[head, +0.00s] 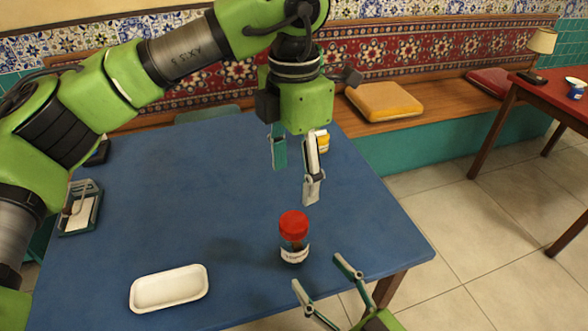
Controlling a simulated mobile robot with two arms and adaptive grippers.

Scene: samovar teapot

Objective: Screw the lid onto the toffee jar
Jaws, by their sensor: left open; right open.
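The toffee jar (294,255) stands upright on the blue table near its front right edge. It is dark with a white label. The red lid (293,224) sits on top of the jar; I cannot tell how tightly it is seated. My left gripper (294,184) is open and empty, pointing down above and behind the jar, apart from the lid. My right gripper (322,271) is open at the bottom of the view, its fingertips close to the jar's lower right; I cannot tell whether either finger touches it.
A white tray (170,304) lies at the table's front left. A dark green tray (66,226) with items is at the left edge. A yellow-labelled container (322,141) stands behind my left gripper. The middle of the blue table (180,190) is clear.

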